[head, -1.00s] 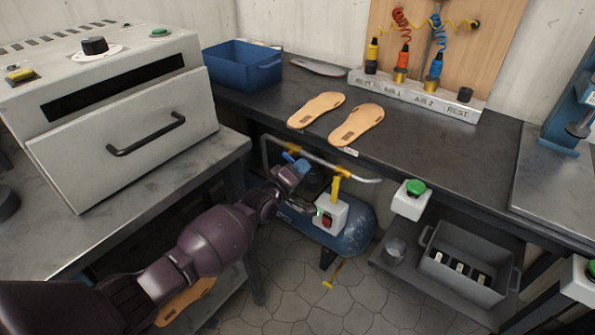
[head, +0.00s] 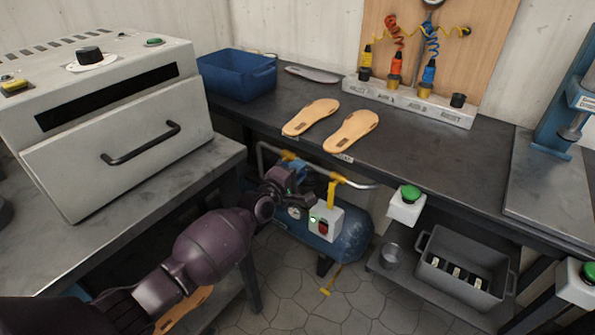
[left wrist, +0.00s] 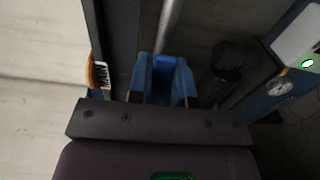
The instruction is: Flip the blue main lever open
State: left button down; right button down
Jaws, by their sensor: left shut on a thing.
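The blue main lever (left wrist: 164,72) shows bright blue between the fingers in the left wrist view. My left gripper (left wrist: 163,92) is shut on it. In the head view my left gripper (head: 292,176) is at the grey pipe (head: 352,184) above the compressor, under the bench edge. There the gripper and wrist hide most of the lever, so its exact angle cannot be told. My right gripper is in neither view.
The compressor's blue tank (head: 350,236) carries a white switch box (head: 327,222) with a green light, close right of my gripper. A yellow handle (head: 331,194) hangs from the pipe. The bench (head: 420,155) overhangs, with sandal soles (head: 351,131) on it. An oven (head: 110,130) stands left.

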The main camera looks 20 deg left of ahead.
pick_arm(q)
jog(key=c, duration=1)
grip_release()
jog(key=shift+c, duration=0.2)
jog(key=shift+s, duration=0.1)
jog(key=p+v, duration=0.2)
jog(key=v, duration=0.8)
jog(key=shift+s, duration=0.3)
jog(key=shift+a, duration=0.15)
